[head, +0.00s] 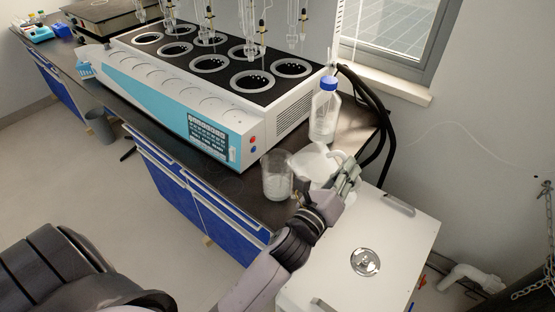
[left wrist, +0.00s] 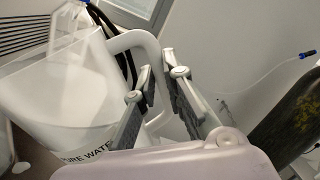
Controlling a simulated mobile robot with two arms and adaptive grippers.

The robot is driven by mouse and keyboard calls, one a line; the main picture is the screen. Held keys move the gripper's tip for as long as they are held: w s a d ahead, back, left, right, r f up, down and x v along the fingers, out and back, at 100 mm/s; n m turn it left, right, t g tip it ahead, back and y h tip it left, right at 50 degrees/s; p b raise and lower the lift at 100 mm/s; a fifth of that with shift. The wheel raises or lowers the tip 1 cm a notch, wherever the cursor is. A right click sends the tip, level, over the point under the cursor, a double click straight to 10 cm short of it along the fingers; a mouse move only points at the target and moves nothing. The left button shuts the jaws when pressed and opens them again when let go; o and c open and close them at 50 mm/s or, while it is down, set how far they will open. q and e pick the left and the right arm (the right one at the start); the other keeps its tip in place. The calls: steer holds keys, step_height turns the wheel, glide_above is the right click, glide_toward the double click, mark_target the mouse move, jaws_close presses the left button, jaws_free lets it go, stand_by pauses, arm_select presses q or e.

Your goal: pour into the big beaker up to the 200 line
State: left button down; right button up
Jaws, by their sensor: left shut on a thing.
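A white jug (head: 314,165) is tilted to the left, with its spout side at the top of the big clear beaker (head: 277,180) on the dark bench. My left gripper (head: 347,178) is shut on the jug's handle, right of the beaker. In the left wrist view the jug (left wrist: 85,85) fills the left side and carries the words "PURE WATER". There the gripper's fingers (left wrist: 160,78) are at its handle. The beaker's lower part looks whitish, but I cannot read its level or lines. My right gripper is not in view.
A blue-capped bottle (head: 324,112) stands behind the jug near black hoses (head: 378,115). The large distiller (head: 215,100) takes up the bench to the left. A white cabinet (head: 390,240) lies at the right, its top largely clear.

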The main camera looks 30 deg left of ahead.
mark_target(359, 186)
arm_select(q)
steer(key=shift+a+r+n+p, duration=0.2)
steer(key=shift+r+n+p, duration=0.1)
steer(key=shift+r, duration=0.35)
steer(key=shift+a+r+n+p, duration=0.15)
steer(key=shift+r+n+p, duration=0.1)
steer(key=shift+r, duration=0.4)
stand_by(0.4)
steer(key=shift+a+n, duration=0.2)
steer(key=shift+n, duration=0.05)
stand_by(1.0)
steer(key=shift+d+r, duration=0.1)
